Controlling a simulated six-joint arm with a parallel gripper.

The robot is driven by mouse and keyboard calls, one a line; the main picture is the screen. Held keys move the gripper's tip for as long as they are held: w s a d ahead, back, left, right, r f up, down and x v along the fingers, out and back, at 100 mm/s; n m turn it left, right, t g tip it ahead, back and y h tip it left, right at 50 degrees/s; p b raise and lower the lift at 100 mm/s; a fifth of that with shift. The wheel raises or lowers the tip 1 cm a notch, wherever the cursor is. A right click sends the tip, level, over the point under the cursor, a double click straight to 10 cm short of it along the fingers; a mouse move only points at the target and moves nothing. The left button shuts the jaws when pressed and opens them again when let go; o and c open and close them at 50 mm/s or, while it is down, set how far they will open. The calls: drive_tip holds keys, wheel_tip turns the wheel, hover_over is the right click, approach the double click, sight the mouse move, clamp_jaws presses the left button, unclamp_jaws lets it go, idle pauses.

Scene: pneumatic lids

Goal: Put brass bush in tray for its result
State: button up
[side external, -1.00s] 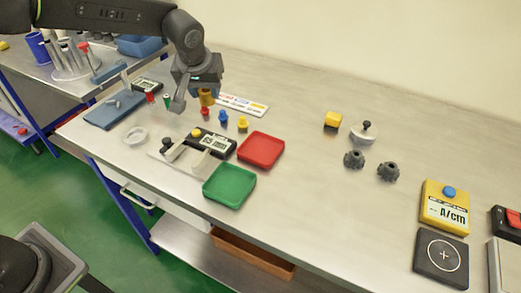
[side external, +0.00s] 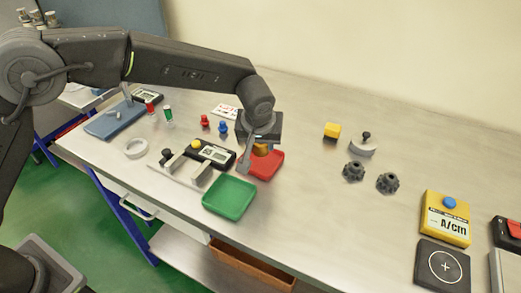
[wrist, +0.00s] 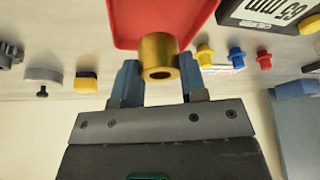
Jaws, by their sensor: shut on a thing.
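The brass bush (side external: 262,149) is a short gold-coloured ring. My gripper (side external: 256,153) is shut on it. In the wrist view the bush (wrist: 158,52) sits between the two blue-grey jaws, with its bore facing the camera. The red tray (side external: 266,168) lies just under my gripper, which covers part of it. The red tray (wrist: 135,20) is also behind the bush in the wrist view. The bush appears held above the tray, not resting in it. The green tray (side external: 229,198) is empty, nearer the table's front edge. The gauge with a display (side external: 210,153) is left of the red tray.
Red and blue pegs (side external: 222,127) stand behind the gauge. A white ring (side external: 135,148) lies at the left. The table between the red tray and knobs is clear.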

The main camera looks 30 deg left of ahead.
sight(260, 149)
drive_tip(key=shift+f, duration=1.6)
drive_tip(key=shift+f, duration=0.2)
drive_tip(key=o, duration=1.1)
drive_tip(key=shift+c, duration=0.2)
